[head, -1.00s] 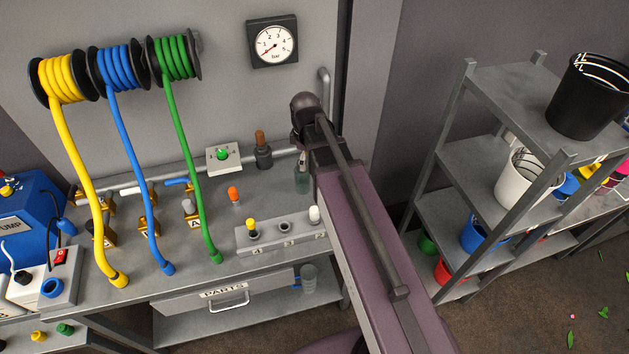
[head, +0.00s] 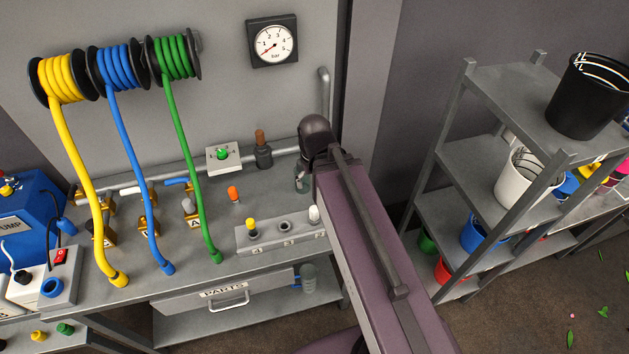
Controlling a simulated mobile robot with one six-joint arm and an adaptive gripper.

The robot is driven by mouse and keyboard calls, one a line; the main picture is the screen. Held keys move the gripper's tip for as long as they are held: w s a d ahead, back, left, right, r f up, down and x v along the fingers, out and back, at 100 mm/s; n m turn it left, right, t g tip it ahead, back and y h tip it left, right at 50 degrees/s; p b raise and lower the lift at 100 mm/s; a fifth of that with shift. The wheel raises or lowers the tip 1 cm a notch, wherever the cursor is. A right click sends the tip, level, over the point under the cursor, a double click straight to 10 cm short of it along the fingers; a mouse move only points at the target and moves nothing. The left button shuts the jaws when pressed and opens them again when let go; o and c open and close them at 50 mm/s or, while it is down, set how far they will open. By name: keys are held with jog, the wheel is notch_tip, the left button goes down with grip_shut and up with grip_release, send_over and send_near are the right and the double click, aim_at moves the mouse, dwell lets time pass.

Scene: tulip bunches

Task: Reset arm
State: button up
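My arm rises from the bottom centre of the head view, a purple link with a dark rod along it, ending in a dark rounded joint in front of the bench's right end.
The grey bench (head: 205,264) carries yellow (head: 82,190), blue (head: 133,180) and green hoses (head: 190,165), a socket block (head: 270,238) and a blue pump (head: 33,220). A gauge (head: 272,41) hangs above. A shelf rack (head: 490,95) with buckets stands right.

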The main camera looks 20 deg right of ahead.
notch_tip(320, 180, down, 6)
jog(key=b, duration=0.6)
